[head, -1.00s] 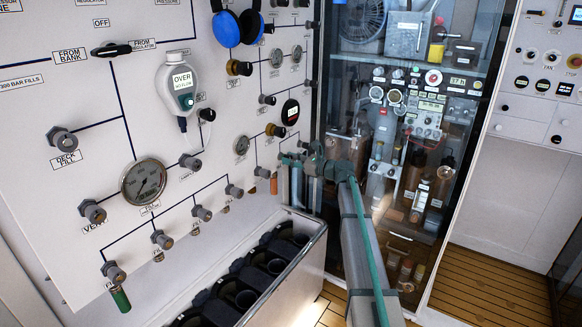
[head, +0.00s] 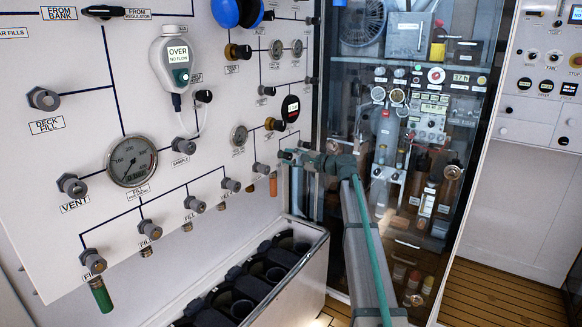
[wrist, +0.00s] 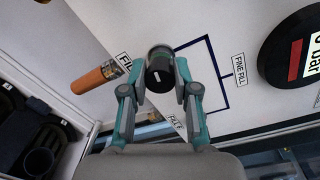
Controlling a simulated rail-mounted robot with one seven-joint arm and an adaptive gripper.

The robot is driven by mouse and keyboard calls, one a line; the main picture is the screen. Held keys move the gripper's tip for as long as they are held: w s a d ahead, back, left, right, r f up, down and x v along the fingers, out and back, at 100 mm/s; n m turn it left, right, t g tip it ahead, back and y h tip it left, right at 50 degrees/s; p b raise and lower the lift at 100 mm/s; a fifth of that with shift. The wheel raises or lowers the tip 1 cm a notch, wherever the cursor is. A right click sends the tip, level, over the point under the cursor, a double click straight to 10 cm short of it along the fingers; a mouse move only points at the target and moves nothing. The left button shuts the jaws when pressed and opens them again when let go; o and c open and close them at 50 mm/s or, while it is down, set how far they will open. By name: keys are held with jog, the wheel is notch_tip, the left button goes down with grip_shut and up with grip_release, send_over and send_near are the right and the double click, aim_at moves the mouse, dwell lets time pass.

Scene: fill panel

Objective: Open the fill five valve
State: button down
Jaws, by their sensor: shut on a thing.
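A black round valve knob (wrist: 158,68) with a white mark sits between my two fingers in the wrist view. My gripper (head: 286,155) is shut on it, with one teal fingertip at each side. The label (wrist: 125,62) beside the knob's base starts "FIL"; its number is covered. A dark line runs from this valve round to a second one hidden behind my right finger, and a "FINE FILL" label (wrist: 239,69) stands beside the line. In the head view the gripper is at the right end of the valve row, and its fingers hide the held knob.
An orange cylinder (wrist: 94,80) hangs close below the held valve. A long box (head: 312,262) with dark round wells stands below the panel. A glass-fronted cabinet (head: 462,150) is at the right.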

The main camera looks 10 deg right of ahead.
jog(key=n+b, duration=0.1)
jog(key=b, duration=0.1)
jog(key=n+b, duration=0.4)
jog(key=shift+f, duration=0.35)
jog(key=n+b, duration=0.6)
jog(key=b, duration=0.1)
jog(key=shift+f, duration=0.1)
jog(key=n+b, duration=0.5)
jog(key=b, duration=0.1)
jog(key=shift+n+t, duration=0.4)
jog(key=n+b, duration=0.2)
jog(key=b, duration=0.1)
jog(key=shift+n, duration=0.4)
jog(key=shift+n+b, duration=0.8)
jog(key=shift+b, duration=0.1)
jog(key=shift+r, duration=0.25)
jog(key=c, duration=0.9)
grip_release()
jog(key=shift+o, duration=0.2)
